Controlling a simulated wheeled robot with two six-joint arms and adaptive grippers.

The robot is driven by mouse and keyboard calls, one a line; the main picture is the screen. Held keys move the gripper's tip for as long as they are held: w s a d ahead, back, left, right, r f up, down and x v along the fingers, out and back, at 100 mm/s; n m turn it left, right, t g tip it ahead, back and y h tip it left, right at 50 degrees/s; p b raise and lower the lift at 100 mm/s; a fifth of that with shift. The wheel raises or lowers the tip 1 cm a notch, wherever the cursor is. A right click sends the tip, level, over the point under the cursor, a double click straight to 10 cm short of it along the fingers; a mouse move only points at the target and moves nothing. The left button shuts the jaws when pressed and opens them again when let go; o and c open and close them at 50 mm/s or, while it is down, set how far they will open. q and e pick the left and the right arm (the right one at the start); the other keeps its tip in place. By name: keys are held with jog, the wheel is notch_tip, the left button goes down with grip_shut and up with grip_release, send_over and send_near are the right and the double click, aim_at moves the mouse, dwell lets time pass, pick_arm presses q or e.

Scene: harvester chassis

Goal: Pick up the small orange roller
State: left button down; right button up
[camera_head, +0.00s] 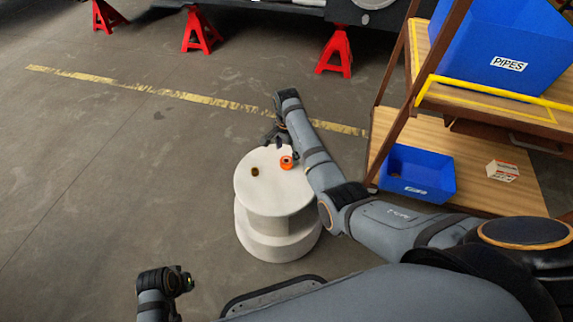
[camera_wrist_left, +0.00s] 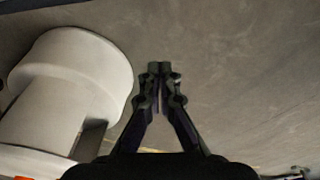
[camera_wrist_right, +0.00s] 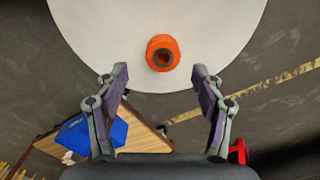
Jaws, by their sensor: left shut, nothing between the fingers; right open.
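The small orange roller (camera_head: 286,162) sits on the white round stand (camera_head: 255,190), near the right side of its top. In the right wrist view the roller (camera_wrist_right: 163,53) shows its dark round hole, and it lies just beyond the fingertips, midway between them. My right gripper (camera_wrist_right: 160,75) is open and empty. In the head view my right gripper (camera_head: 277,138) is at the far right edge of the stand, close to the roller. My left gripper (camera_wrist_left: 158,68) is shut and empty, low beside the stand (camera_wrist_left: 75,75).
A dark brass-coloured small part (camera_head: 255,171) is also on the stand, left of the roller. A wooden shelf (camera_head: 500,192) with blue bins (camera_head: 418,172) is at the right. Red jack stands (camera_head: 200,32) are at the back. The floor left of the stand is clear.

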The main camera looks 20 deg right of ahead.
aim_at(287, 159)
jog(key=shift+f, duration=0.6)
jog(key=f+b, duration=0.1)
jog(key=f, duration=0.1)
jog(key=f+b, duration=0.1)
jog(key=f, duration=0.1)
jog(key=shift+w+d+b, duration=0.2)
jog(key=shift+w+b, duration=0.05)
jog(key=shift+b, duration=0.1)
jog(key=shift+f, duration=0.55)
jog(key=c, duration=1.2)
pick_arm(q)
jog(key=shift+t+h, duration=0.3)
jog(key=r, duration=0.1)
jog(key=d+r, duration=0.1)
jog(key=r, duration=0.1)
jog(key=d+r, duration=0.1)
jog(key=r, duration=0.1)
jog(key=shift+s+r, duration=0.1)
jog(key=shift+s, duration=0.1)
pick_arm(e)
jog(key=shift+c, duration=0.2)
jog(key=shift+r, duration=0.15)
